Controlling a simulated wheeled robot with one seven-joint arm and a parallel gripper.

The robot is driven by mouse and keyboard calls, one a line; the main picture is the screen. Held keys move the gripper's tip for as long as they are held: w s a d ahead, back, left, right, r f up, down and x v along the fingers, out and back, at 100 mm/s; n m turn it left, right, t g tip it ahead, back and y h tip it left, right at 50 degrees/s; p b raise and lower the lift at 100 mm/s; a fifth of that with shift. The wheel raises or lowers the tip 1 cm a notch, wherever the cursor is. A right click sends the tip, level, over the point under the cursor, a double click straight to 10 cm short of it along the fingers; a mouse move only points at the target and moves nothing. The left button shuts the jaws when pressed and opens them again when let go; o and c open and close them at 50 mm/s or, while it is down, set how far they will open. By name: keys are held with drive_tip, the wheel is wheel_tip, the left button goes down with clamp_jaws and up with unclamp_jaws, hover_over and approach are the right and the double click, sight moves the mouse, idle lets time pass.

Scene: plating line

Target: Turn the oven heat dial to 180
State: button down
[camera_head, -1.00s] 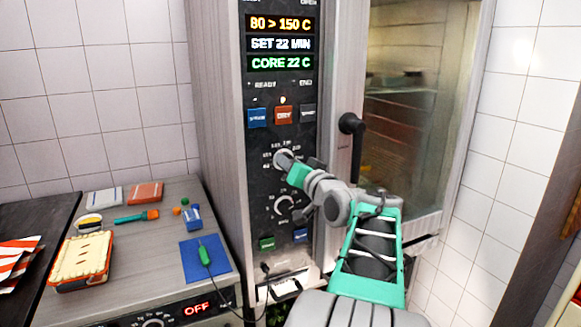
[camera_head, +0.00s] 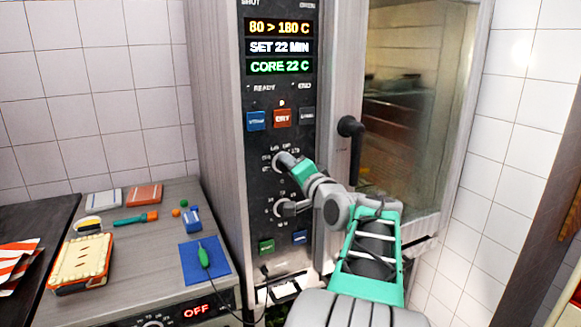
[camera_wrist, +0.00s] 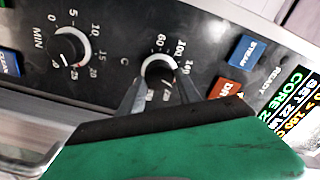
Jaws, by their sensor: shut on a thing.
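The oven heat dial (camera_wrist: 159,72) is the upper round knob on the oven's dark control panel (camera_head: 262,185). In the wrist view it carries a C scale, and my gripper's fingers stand on either side of it. My gripper (camera_head: 282,162) is shut on the dial; in the head view it mostly hides the knob. The oven display (camera_head: 279,27) reads "80 > 180 C" on its top line, with "SET 22 MIN" and "CORE 22 C" below.
The minutes dial (camera_wrist: 69,47) is beside the heat dial. Blue and red buttons (camera_head: 283,118) sit above it. A counter (camera_head: 150,272) with small items stands at left.

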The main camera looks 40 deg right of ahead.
drive_tip(key=c, duration=0.9)
unclamp_jaws()
drive_tip(key=b+v, duration=0.1)
drive_tip(key=v, duration=0.6)
drive_tip(key=shift+s+a+b, duration=0.15)
drive_tip(key=shift+s+b, duration=0.25)
